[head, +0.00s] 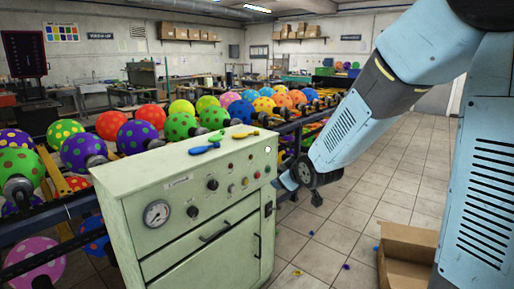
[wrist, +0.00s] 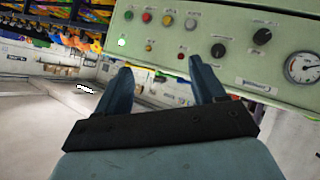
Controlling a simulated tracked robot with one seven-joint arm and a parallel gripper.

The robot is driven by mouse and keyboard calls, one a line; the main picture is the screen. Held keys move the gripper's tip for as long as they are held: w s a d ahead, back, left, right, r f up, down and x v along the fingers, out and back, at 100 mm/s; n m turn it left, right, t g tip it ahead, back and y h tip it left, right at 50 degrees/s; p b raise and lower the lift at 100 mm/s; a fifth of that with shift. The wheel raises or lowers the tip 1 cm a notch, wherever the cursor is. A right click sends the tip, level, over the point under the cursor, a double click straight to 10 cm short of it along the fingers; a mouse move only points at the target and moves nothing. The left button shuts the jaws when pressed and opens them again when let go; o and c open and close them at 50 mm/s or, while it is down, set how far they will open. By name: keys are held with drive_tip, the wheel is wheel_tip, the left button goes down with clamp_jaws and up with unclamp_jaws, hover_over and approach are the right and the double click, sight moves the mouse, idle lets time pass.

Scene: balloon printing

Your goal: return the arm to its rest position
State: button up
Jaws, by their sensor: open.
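My blue arm (head: 345,133) reaches down from the upper right in the head view to the right side of the pale green control cabinet (head: 165,190). My gripper (head: 285,183) is low beside the cabinet's right edge, and its tips are partly hard to make out there. In the wrist view my gripper (wrist: 160,65) shows two blue fingers spread apart with nothing between them. The cabinet's panel (wrist: 225,30) fills the upper right of that view, tilted, behind the right finger. I cannot tell how close that finger is to it.
Limp balloons (head: 205,149) lie on the cabinet top. Racks of spotted balloons (head: 135,136) stand behind it. An open cardboard box (head: 405,250) is on the floor at lower right. The tiled floor (head: 340,225) between cabinet and box is mostly clear, with small scraps.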

drive_tip(key=s+d+r+m+g+h, duration=0.3)
drive_tip(key=s+d+r+m, duration=0.4)
drive_tip(key=s+d, duration=0.5)
drive_tip(key=s+d+r+m+g, duration=0.1)
drive_tip(key=s, duration=0.7)
drive_tip(key=s+d+r+m+g, duration=0.1)
drive_tip(key=s+d+r, duration=0.1)
drive_tip(key=s, duration=0.7)
drive_tip(key=shift+r+m+g+h, duration=0.15)
drive_tip(key=shift+m+g+h, duration=0.15)
drive_tip(key=shift+m, duration=0.1)
